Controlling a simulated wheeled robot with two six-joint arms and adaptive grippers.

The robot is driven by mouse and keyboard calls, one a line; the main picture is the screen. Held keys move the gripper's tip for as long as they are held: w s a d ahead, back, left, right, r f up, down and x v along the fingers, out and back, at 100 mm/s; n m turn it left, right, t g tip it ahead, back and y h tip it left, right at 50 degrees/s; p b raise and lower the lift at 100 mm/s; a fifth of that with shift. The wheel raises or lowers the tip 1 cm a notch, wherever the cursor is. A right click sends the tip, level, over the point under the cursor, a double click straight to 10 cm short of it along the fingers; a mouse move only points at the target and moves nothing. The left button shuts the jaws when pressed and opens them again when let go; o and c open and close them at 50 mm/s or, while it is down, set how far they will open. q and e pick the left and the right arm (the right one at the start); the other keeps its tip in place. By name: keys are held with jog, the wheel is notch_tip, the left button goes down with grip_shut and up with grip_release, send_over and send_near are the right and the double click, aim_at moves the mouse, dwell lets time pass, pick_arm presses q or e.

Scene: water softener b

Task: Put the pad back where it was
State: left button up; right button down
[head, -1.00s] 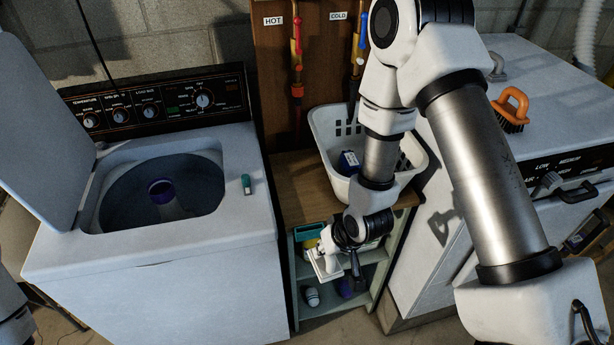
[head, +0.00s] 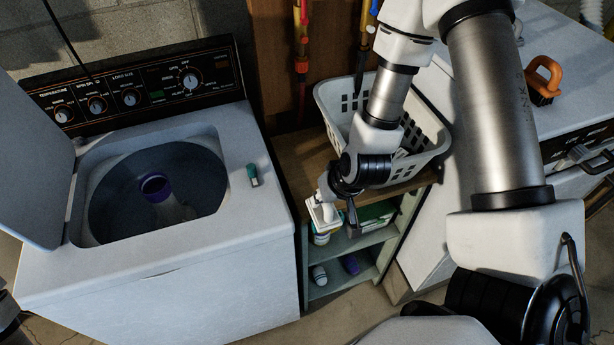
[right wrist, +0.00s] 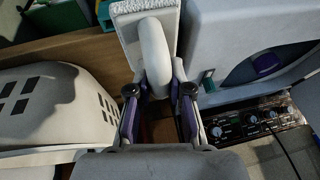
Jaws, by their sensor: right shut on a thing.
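The pad (right wrist: 150,25) is white with a curved white handle (right wrist: 155,55). My right gripper (right wrist: 159,90) is shut on that handle. In the head view the pad (head: 324,213) is at the front of the small green shelf unit (head: 340,243), near the wooden top's front edge. I cannot tell whether it touches the shelf. My right gripper (head: 340,190) shows partly behind its own wrist. My left gripper is not in view; only a bit of my left arm shows at the left edge.
The open washer (head: 210,275) stands left, with a small teal item (head: 253,174) on its top. A white basket (head: 425,125) sits on the wooden top (head: 300,160). Bottles stand on the shelves.

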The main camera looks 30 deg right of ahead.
jog(key=shift+w+d+f+b, duration=0.1)
jog(key=shift+w+f+b, duration=0.1)
jog(key=shift+f+b, duration=0.5)
jog(key=w+d, duration=0.1)
jog(key=w, duration=0.3)
jog(key=w+d+p, duration=0.1)
jog(key=w+d, duration=0.1)
jog(key=w, duration=0.2)
jog(key=w+d+p, duration=0.1)
jog(key=w, duration=0.3)
jog(key=shift+w+d, duration=0.15)
jog(key=shift+d, duration=0.2)
jog(key=f+b, duration=0.2)
jog(key=b, duration=0.1)
jog(key=f+b, duration=0.1)
jog(key=f, duration=0.1)
jog(key=shift+w, duration=0.35)
jog(key=shift+r, duration=0.2)
jog(key=shift+s+f, duration=0.1)
jog(key=shift+f, duration=0.1)
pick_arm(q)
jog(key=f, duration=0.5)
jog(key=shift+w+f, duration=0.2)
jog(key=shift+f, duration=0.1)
pick_arm(e)
jog(key=c, duration=1.1)
grip_release()
jog(key=shift+o, duration=0.2)
